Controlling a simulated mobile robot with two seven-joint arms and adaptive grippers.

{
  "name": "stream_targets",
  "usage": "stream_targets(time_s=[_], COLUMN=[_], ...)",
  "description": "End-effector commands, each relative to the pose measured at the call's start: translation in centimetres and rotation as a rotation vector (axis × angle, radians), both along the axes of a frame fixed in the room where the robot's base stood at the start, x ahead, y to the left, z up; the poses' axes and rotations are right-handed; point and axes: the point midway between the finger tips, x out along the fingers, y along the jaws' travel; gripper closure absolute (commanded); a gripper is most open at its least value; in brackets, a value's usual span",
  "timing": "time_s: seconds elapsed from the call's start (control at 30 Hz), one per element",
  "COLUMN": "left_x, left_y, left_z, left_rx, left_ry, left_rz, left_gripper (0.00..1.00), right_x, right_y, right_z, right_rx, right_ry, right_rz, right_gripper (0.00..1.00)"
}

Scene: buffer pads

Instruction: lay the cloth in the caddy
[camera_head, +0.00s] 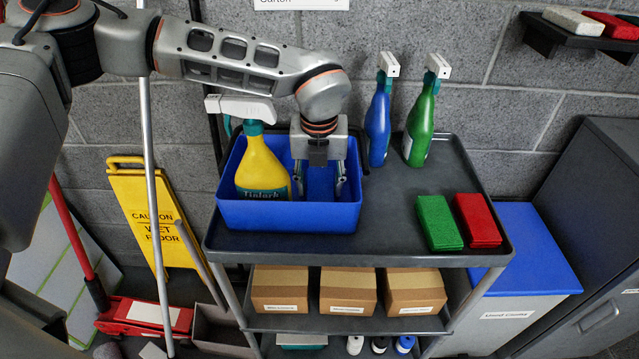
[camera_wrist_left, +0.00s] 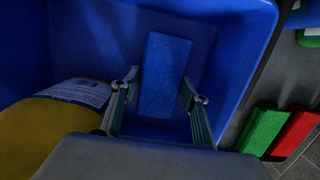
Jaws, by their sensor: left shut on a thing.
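The blue caddy (camera_head: 285,215) stands on the cart's top shelf, with a yellow spray bottle (camera_head: 262,165) in its left part. My left gripper (camera_head: 320,182) reaches down into the right part of the caddy. It is shut on a blue folded cloth, which shows between the fingers in the left wrist view (camera_wrist_left: 163,75). The cloth is inside the caddy walls; I cannot tell whether it touches the floor of the caddy. In the head view the cloth is hard to tell from the blue caddy. My right gripper is not in view.
A blue bottle (camera_head: 378,125) and a green bottle (camera_head: 419,128) stand behind and right of the caddy. A green pad (camera_head: 437,222) and a red pad (camera_head: 477,220) lie at the right of the dark cart top (camera_head: 385,225). A yellow floor sign (camera_head: 145,210) stands left.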

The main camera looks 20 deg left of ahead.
Motion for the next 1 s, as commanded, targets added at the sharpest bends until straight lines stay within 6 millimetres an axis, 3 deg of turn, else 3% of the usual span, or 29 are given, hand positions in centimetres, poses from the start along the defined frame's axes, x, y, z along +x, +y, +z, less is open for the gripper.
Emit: stream_targets(time_s=[0.17,0.2,0.23,0.67,0.77,1.0], left_x=[0.0,0.0,0.0,0.0,-0.1,-0.8], left_y=[0.0,0.0,0.0,0.0,0.0,-0.3], left_z=[-0.4,-0.3,-0.3,0.3,1.4,6.2], left_rx=[0.000,0.000,0.000,0.000,-0.001,-0.001], left_ry=[0.001,0.000,0.000,-0.001,-0.002,-0.004], left_rz=[0.000,0.000,0.000,0.001,0.002,0.001], left_gripper=[0.77,0.48,0.40,0.39,0.39,0.39], right_x=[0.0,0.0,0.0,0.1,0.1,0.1], right_y=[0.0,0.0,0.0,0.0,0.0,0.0], right_z=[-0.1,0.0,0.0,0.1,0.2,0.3], right_rx=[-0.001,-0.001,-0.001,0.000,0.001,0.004], right_ry=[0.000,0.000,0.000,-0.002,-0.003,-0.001], right_rz=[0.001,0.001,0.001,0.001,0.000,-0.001], right_gripper=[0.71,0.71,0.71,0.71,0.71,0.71])
